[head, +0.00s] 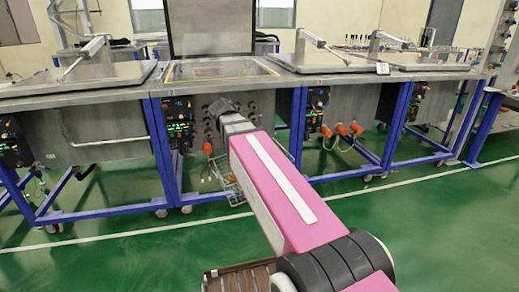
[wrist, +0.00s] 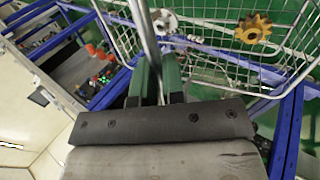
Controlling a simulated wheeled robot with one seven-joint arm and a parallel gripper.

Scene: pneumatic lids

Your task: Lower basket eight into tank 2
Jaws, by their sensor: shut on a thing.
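My gripper (wrist: 158,72) is shut on the upright metal rod of a wire basket (wrist: 215,38), seen in the wrist view. The basket holds a golden gear (wrist: 253,28) and a silver round part (wrist: 164,20). In the head view the basket (head: 229,184) shows partly behind my pink arm, low in front of the tanks and below their rims. One tank (head: 218,68) has its lid (head: 211,27) standing upright, so its opening is uncovered. No tank number is readable, so I cannot tell which one is tank 2, nor the basket's number.
A tank to the left has a shut lid (head: 103,73), and another shut lid (head: 322,60) lies to the right. Blue frames (head: 163,150) and control panels (head: 178,124) line the front. The green floor (head: 100,250) before them is clear. A brown slatted surface (head: 240,279) lies near me.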

